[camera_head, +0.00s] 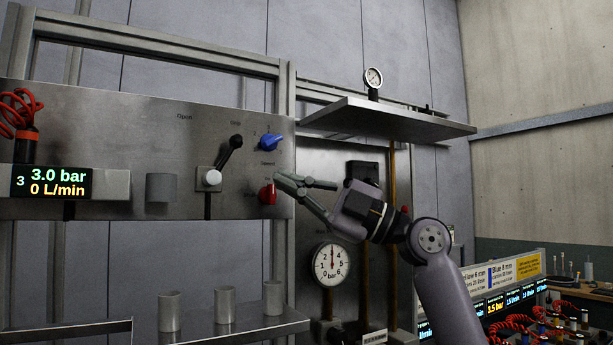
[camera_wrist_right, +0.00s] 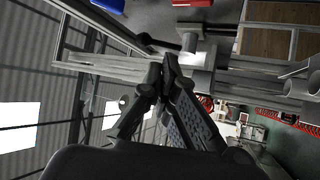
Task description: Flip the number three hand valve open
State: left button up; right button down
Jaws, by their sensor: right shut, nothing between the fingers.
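A metal panel (camera_head: 105,130) carries a black lever (camera_head: 230,155) on a pale round hub (camera_head: 212,178). The lever tilts up and right, its end near a small label at upper right; a label "Open" is at its upper left. The number 3 display (camera_head: 52,182) at left reads 3.0 bar and 0 L/min. My right gripper (camera_head: 284,180) is shut and empty, right of the lever and close to a red knob (camera_head: 267,194); I cannot tell if it touches. In the right wrist view its fingertips (camera_wrist_right: 166,66) meet below the black lever (camera_wrist_right: 150,42). My left gripper is out of view.
A blue knob (camera_head: 270,142) is above the red one. Metal cups (camera_head: 225,305) stand on a shelf below. A flat metal shelf (camera_head: 390,118) juts out above my right arm, and a round gauge (camera_head: 331,264) is below it.

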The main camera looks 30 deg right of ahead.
aim_at(230, 153)
jog(key=p+x, duration=0.4)
jog(key=x, duration=0.4)
jog(key=shift+r, duration=0.2)
jog(key=shift+w+a, duration=0.1)
jog(key=shift+a+r, duration=0.15)
